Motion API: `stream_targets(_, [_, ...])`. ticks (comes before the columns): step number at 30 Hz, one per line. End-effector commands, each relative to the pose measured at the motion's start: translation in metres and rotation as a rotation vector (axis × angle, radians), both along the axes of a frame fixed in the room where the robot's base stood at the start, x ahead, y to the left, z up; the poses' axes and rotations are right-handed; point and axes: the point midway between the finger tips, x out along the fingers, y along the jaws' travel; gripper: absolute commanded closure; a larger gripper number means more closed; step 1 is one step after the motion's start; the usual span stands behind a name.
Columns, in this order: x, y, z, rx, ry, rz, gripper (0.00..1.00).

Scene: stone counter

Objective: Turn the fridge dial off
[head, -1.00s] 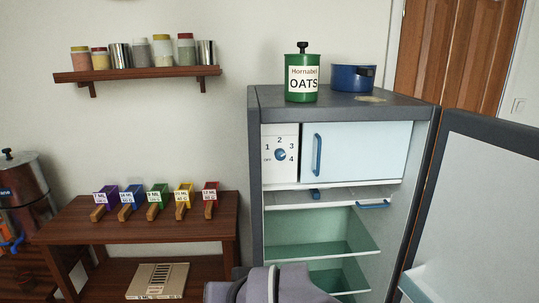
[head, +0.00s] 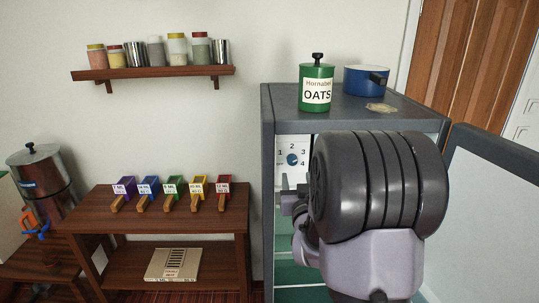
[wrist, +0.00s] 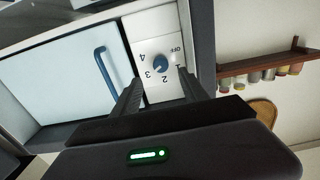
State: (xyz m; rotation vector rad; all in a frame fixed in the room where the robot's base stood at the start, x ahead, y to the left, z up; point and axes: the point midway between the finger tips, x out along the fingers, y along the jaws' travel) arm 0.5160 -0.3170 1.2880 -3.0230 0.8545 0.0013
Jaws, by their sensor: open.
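The fridge dial is a small round blue knob (head: 292,159) on a white panel marked 1 to 4, at the upper left inside the open fridge. The wrist view shows the knob (wrist: 160,63) upside down, with OFF at its upper right. Its exact pointer setting is too small to tell. My gripper (head: 287,196) is in front of the fridge, just below the dial in the head view. In the wrist view its open fingers (wrist: 158,77) are spread to either side of the knob's line, empty. I cannot tell that either finger touches the knob.
The freezer door (wrist: 85,65) with its blue handle is beside the dial panel. The open fridge door (head: 492,205) stands at the right. A green oats tin (head: 316,88) and blue pot (head: 365,82) stand on top. A wooden table (head: 160,217) with coloured scoops stands left.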

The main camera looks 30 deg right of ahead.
Motion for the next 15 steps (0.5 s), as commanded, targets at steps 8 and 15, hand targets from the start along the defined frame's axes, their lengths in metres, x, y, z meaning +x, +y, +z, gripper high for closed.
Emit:
stream_targets(8, [0.059, -0.035, 0.006, 0.001, 0.002, 0.001, 0.48])
stream_targets(15, [0.073, -0.044, 0.001, 0.001, 0.001, 0.001, 0.48])
